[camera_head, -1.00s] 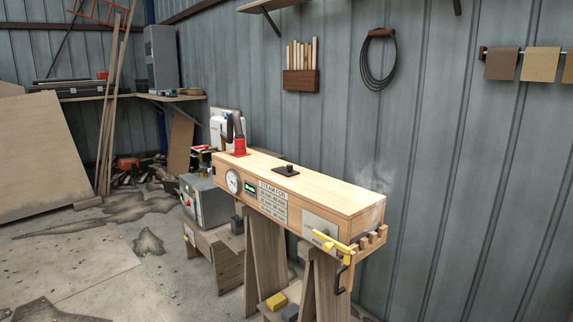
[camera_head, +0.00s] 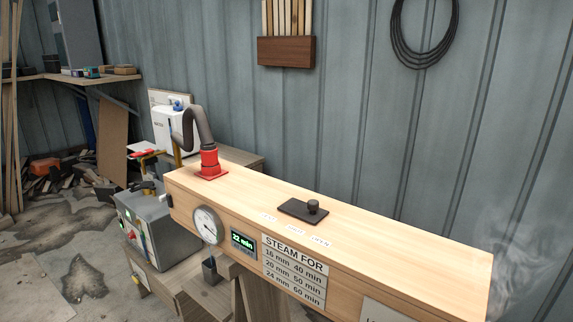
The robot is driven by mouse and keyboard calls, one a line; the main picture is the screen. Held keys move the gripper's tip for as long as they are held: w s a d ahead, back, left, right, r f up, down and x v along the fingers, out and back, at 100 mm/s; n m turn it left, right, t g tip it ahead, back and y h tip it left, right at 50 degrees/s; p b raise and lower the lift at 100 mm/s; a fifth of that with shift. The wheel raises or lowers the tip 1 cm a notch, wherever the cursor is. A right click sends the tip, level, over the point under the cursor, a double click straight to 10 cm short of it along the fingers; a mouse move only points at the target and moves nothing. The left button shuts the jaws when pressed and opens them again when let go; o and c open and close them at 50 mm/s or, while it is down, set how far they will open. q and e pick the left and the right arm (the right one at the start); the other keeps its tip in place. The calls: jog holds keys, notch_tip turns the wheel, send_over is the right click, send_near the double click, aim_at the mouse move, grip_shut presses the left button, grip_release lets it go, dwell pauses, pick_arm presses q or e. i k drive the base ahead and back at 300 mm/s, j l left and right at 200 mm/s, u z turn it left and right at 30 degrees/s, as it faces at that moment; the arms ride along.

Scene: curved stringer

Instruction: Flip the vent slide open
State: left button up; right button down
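The vent slide is a small dark plate (camera_head: 303,210) with a round black knob (camera_head: 313,206) on top of the long wooden steam box (camera_head: 390,248). Faint lettering lies on the wood along the front side of the plate; one word seems to read "OPEN", and the plate sits toward the left and middle of it. Whether a vent hole lies under the plate is hidden. Neither of my grippers is in view.
A red hose fitting (camera_head: 209,164) with a dark hose stands at the box's left end. The front has a gauge (camera_head: 208,225), a green display (camera_head: 243,241) and a steaming chart (camera_head: 294,270). Steam (camera_head: 497,275) rises at the right end. The space above the box is clear.

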aim_at(310, 212)
jog(key=i+j+z, duration=0.15)
jog(key=i+j, duration=0.65)
